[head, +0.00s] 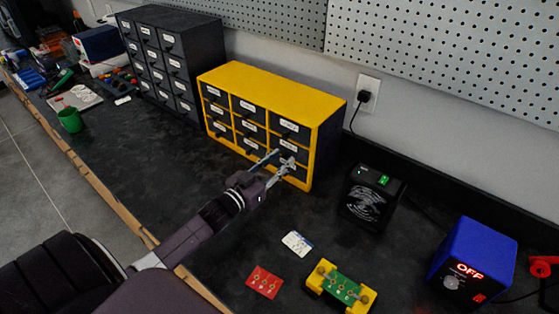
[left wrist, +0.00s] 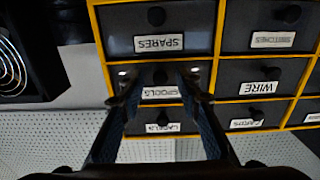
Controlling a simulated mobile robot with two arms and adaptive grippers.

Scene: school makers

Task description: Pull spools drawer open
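The yellow cabinet (head: 328,125) of small dark drawers stands against the wall. In the left wrist view, which is upside down, the spools drawer (left wrist: 148,92) is in the middle row of the end column. It looks shut, and its dark round knob (left wrist: 158,76) shows between my fingers. My left gripper (left wrist: 158,72) is open, with one finger on each side of that knob. I cannot tell whether either finger touches it. In the head view my left gripper (head: 282,158) is at the cabinet's right column and partly hides the drawers there. My right gripper is not in view.
A dark drawer cabinet (head: 175,58) stands behind to the left. A black fan box (head: 371,198) and blue power unit (head: 472,258) stand to the right. A red board (head: 264,281), white card (head: 297,243) and yellow board holder (head: 341,287) lie in front.

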